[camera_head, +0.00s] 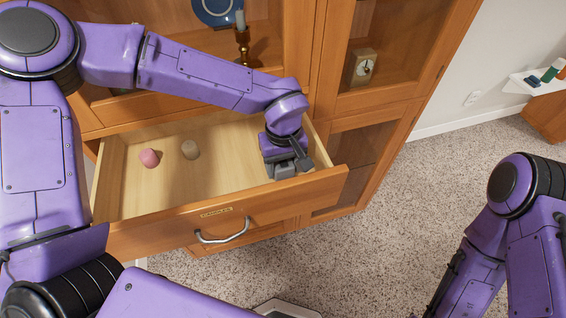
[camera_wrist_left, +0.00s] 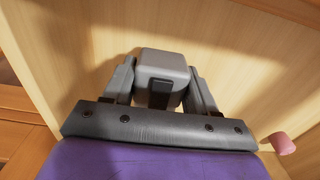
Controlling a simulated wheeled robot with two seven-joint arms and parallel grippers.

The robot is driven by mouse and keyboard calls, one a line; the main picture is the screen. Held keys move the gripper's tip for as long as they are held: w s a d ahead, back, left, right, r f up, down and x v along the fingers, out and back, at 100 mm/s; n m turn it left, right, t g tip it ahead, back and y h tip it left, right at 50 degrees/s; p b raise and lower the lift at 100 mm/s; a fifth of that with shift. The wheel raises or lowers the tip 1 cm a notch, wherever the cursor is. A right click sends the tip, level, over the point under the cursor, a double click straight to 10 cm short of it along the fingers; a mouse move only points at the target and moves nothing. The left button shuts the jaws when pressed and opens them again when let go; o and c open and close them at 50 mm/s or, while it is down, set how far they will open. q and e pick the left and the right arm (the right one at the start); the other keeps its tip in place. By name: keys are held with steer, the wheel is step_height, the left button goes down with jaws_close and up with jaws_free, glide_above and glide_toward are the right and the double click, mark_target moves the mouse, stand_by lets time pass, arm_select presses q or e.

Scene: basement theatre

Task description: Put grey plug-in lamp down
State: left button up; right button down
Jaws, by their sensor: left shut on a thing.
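My left gripper (camera_head: 287,168) is inside the open wooden drawer (camera_head: 225,212), near its right end, pointing down. In the left wrist view its two fingers are closed on the sides of the grey plug-in lamp (camera_wrist_left: 164,64), a small rounded grey block with a darker patch. The lamp is low over the pale drawer bottom; I cannot tell whether it touches it. In the head view the lamp is hard to tell apart from the grey fingers. My right arm shows at the right, but its gripper is out of view.
A pink object (camera_head: 149,158) and a beige object (camera_head: 190,149) lie in the drawer's left half; the pink one also shows in the wrist view (camera_wrist_left: 282,143). The drawer's middle is clear. Cabinet shelves above hold a brass candlestick (camera_head: 243,45) and a clock (camera_head: 362,67).

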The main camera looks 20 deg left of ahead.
arm_select(q)
steer(key=shift+f, duration=0.1)
steer(key=o, duration=1.4)
step_height(320, 180, up, 12)
steer(key=shift+r, duration=0.25)
